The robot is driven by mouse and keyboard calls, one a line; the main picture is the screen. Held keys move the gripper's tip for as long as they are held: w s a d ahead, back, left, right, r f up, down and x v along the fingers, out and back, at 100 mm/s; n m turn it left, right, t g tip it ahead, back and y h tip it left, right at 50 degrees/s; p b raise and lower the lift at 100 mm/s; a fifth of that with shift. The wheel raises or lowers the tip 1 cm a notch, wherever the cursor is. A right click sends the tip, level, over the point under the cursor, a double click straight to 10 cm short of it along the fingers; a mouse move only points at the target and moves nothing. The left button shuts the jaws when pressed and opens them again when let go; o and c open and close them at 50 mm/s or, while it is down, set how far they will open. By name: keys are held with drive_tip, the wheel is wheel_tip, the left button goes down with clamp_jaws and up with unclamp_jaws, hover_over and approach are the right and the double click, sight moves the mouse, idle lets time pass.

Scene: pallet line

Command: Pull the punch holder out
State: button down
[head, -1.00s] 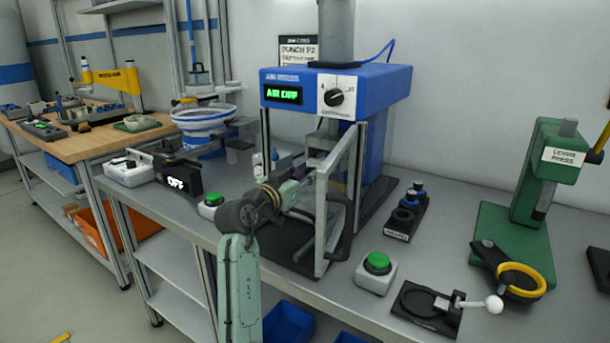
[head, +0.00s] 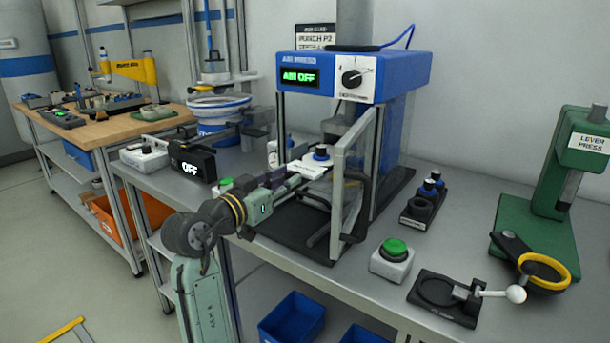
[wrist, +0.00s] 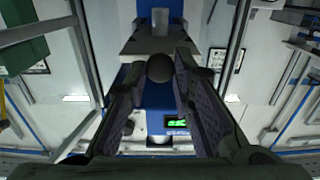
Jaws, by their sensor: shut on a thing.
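The press (head: 360,75) has a blue head, and its display reads AIR OFF. Its clear-framed guard (head: 350,185) stands open at the right. My gripper (head: 294,183) reaches in from the front left, at the holder's near side. In the wrist view my gripper (wrist: 160,82) is shut on a dark round knob (wrist: 159,67), with a grey block (wrist: 160,46) beyond it. The exact join between knob and holder is hidden.
A green button box (head: 391,260) and a toggle fixture (head: 450,298) stand at the front right. A small black rack (head: 424,207) is right of the press. A black OFF box (head: 191,162) stands left. The floor at the lower left is mostly free.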

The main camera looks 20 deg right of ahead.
drive_tip(key=v, duration=0.7)
drive_tip(key=shift+b, duration=0.4)
drive_tip(key=shift+s+a+f, duration=0.1)
drive_tip(key=shift+s+a, duration=0.05)
drive_tip(key=shift+a, duration=0.05)
drive_tip(key=c, duration=1.6)
unclamp_jaws()
drive_tip(key=shift+a, duration=0.1)
drive_tip(key=shift+c, duration=0.2)
drive_tip(key=shift+o, duration=1.2)
drive_tip(key=v, duration=1.2)
